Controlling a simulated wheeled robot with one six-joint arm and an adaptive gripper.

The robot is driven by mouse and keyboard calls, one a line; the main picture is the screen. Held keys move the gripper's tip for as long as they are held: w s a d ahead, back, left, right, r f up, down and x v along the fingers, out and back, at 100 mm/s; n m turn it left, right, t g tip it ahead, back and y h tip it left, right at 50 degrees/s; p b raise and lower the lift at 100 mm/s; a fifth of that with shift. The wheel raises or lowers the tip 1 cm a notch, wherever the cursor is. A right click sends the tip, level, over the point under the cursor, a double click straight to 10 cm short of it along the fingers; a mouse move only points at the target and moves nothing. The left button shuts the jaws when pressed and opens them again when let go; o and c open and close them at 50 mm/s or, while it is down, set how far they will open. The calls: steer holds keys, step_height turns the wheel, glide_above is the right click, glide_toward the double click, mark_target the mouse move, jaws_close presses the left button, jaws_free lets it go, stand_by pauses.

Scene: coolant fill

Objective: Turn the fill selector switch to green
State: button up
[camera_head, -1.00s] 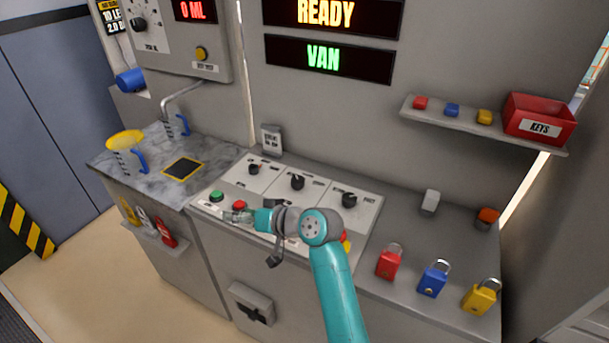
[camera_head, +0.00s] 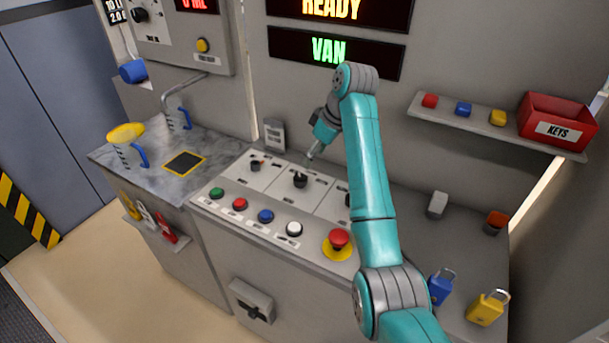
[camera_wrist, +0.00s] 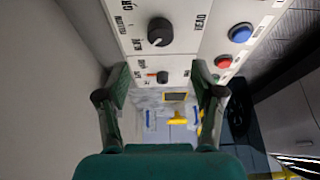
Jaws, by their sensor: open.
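A black selector knob (camera_head: 300,180) sits on the middle white plate of the sloped console. In the wrist view the black knob (camera_wrist: 160,31) has printed words around it, "YELLOW" and "BLUE" readable on the left. A smaller selector with a red pointer (camera_head: 256,165) is on the left plate. The right plate's knob is mostly hidden by my arm.
A row of green, red, blue and white buttons (camera_head: 265,216) and a red emergency stop (camera_head: 339,239) line the console front. Blue (camera_head: 440,287) and yellow padlocks (camera_head: 488,307) lie at right. A funnel jug (camera_head: 127,145) stands left. A shelf with a red key box (camera_head: 556,120) is above right.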

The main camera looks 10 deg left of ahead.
mark_target(301, 177)
steer(key=x, duration=1)
steer(key=shift+s, duration=0.1)
steer(key=c, duration=1.1)
